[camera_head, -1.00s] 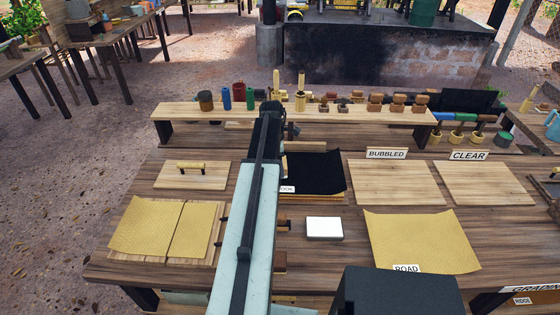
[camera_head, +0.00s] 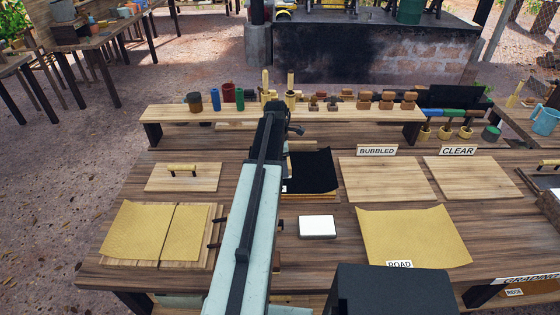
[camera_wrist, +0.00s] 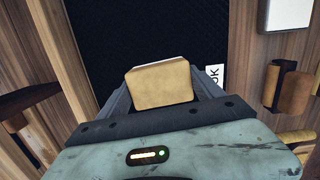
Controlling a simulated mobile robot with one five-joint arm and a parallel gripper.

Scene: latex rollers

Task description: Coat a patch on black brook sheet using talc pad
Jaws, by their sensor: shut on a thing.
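The black brook sheet (camera_head: 314,172) lies on a wooden board at the middle of the bench. My arm covers its left part in the head view. The black sheet (camera_wrist: 105,45) also fills the upper middle of the wrist view, with part of a white label reading "OK" at its right. My gripper (camera_wrist: 163,80) is shut on a tan block with a pale far edge, which looks like the talc pad (camera_wrist: 160,88). The pad is over the sheet; I cannot tell whether it touches it. In the head view the gripper's tips and the pad are hidden behind my arm.
A white block (camera_head: 317,227) lies in front of the sheet. A yellow sheet labelled ROAD (camera_head: 412,237) is at the right, and yellow sheets (camera_head: 155,231) are at the left. Boards marked BUBBLED (camera_head: 385,178) and CLEAR (camera_head: 470,177) are bare. A raised shelf (camera_head: 290,113) holds rollers, pads and jars.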

